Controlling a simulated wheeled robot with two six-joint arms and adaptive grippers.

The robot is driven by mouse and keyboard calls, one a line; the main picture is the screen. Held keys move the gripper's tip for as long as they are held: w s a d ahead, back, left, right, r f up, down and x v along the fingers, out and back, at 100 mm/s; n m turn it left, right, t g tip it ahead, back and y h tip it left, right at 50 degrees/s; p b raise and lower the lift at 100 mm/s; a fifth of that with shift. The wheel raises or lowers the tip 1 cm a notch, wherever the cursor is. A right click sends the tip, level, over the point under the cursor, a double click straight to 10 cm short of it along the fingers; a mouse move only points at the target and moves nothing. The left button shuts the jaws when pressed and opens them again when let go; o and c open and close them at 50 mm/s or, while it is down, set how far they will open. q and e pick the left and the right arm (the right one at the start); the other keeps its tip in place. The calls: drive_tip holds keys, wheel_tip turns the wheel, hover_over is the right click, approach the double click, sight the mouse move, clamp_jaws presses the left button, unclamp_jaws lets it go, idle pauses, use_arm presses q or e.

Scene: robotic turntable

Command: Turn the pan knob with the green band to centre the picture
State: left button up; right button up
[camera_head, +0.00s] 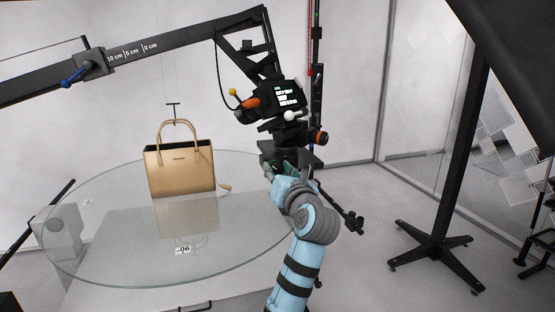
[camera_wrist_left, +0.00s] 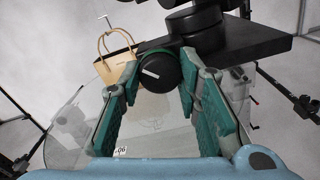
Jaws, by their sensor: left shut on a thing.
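The pan knob (camera_wrist_left: 155,72) is a dark round knob with a white pointer line, in the left wrist view under the black head plate (camera_wrist_left: 262,42). A strip of green shows along its upper edge. My left gripper (camera_wrist_left: 157,80) has its teal fingers on either side of the knob and is shut on it. In the head view my left gripper (camera_head: 284,168) is at the underside of the camera mount, and the knob is mostly hidden there. The camera (camera_head: 280,100) with a lit screen sits above; its picture is too small to read. My right gripper is not in view.
A tan handbag (camera_head: 180,170) stands on the round glass turntable (camera_head: 110,250), with a small 06 label (camera_head: 183,249) near the front. A black boom (camera_head: 180,40) carries the camera. A black stand (camera_head: 440,250) is at the right; floor between is clear.

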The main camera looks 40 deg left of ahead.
use_arm(q)
drive_tip(key=m+p, duration=0.1)
drive_tip(key=p, duration=0.1)
drive_tip(key=m+p, duration=0.2)
drive_tip(key=shift+r+m, duration=0.3)
drive_tip(key=shift+r, duration=0.05)
drive_tip(key=shift+f+m+p, duration=0.1)
drive_tip(key=shift+m+p, duration=0.5)
drive_tip(key=shift+m, duration=0.1)
drive_tip(key=shift+f+m, duration=0.1)
drive_tip(key=shift+m, duration=0.6)
drive_tip(key=o, duration=1.1)
drive_tip(key=shift+f, duration=0.1)
drive_tip(key=shift+o, duration=0.2)
